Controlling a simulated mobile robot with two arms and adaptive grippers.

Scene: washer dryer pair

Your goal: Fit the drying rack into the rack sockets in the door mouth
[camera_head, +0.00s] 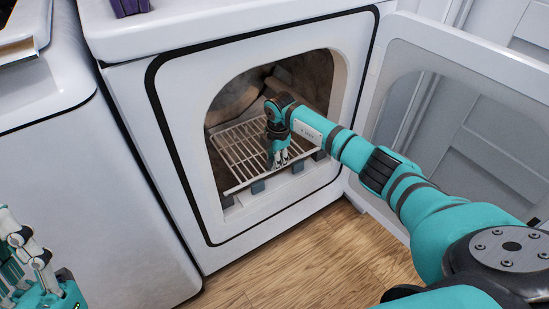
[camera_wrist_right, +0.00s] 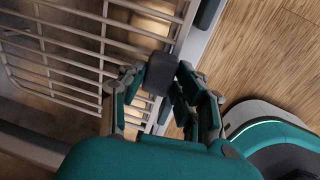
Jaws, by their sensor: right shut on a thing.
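The drying rack (camera_head: 242,148), a pale wire grid, lies in the mouth of the open dryer, its front rail along the lower lip. Dark grey blocks, seemingly the rack sockets (camera_head: 258,187), show along that lip; whether the rack is seated in them cannot be told. My right gripper (camera_head: 277,162) reaches into the mouth, fingers down at the rack's front. In the right wrist view the gripper (camera_wrist_right: 160,80) is shut around a dark block on the front rail of the rack (camera_wrist_right: 75,50). My left gripper (camera_head: 30,260) is at the lower left, partly cut off, away from the rack.
The dryer door (camera_head: 455,110) stands open on the right, with my right arm passing in front of it. A white machine (camera_head: 85,190) stands to the left. A purple object (camera_head: 130,7) sits on the dryer top. The wooden floor (camera_head: 320,265) in front is clear.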

